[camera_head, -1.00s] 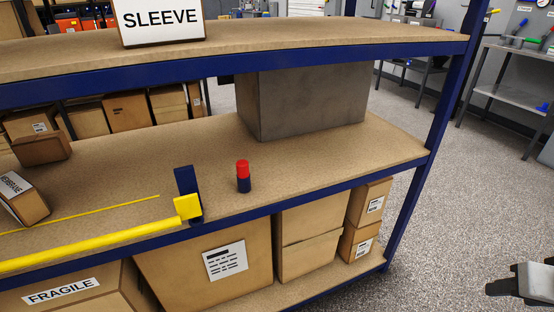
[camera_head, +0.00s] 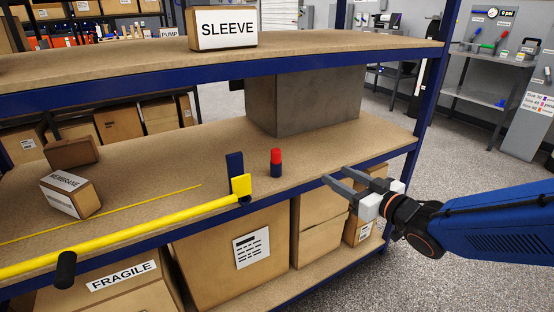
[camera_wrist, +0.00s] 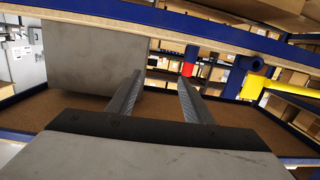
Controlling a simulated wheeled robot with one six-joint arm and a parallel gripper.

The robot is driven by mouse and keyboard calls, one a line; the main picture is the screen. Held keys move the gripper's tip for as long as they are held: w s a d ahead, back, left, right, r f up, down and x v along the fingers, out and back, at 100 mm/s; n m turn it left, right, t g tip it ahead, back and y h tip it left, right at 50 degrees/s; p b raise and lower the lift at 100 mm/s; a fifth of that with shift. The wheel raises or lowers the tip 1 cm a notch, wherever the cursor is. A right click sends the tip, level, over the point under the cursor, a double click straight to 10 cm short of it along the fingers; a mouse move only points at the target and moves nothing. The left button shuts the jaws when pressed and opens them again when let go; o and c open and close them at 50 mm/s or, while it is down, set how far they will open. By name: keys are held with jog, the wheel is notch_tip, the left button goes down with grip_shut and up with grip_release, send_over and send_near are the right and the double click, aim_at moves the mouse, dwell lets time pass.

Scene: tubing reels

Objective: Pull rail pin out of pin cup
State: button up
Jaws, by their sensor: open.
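The rail pin (camera_head: 275,155) shows as a red top standing upright in a dark blue pin cup (camera_head: 276,171) on the middle shelf, just right of the yellow rail's end. My gripper (camera_head: 334,173) is open and empty at the shelf's front edge, to the right of the pin and apart from it. In the wrist view, my gripper's two fingers (camera_wrist: 160,82) point toward the shelf. The red pin (camera_wrist: 188,68) shows beyond the right finger's tip there, and the cup is partly hidden and hard to make out.
A yellow rail (camera_head: 130,238) runs along the shelf front to a blue upright bracket (camera_head: 235,172). A large grey box (camera_head: 318,100) stands behind the pin. The upper shelf (camera_head: 330,45) lies overhead. A MEMBRANE box (camera_head: 85,200) sits at left.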

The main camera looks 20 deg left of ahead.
jog(key=s+a+n+g+y, duration=0.2)
jog(key=s+a+y, duration=0.1)
jog(key=a, duration=0.2)
send_near(280, 155)
jog(key=x, duration=0.6)
jog(key=shift+s+a+f, duration=0.1)
jog(key=shift+a+f, duration=0.1)
jog(key=shift+x, duration=2.75)
jog(key=shift+r, duration=0.2)
grip_shut()
notch_tip(280, 155, up, 18)
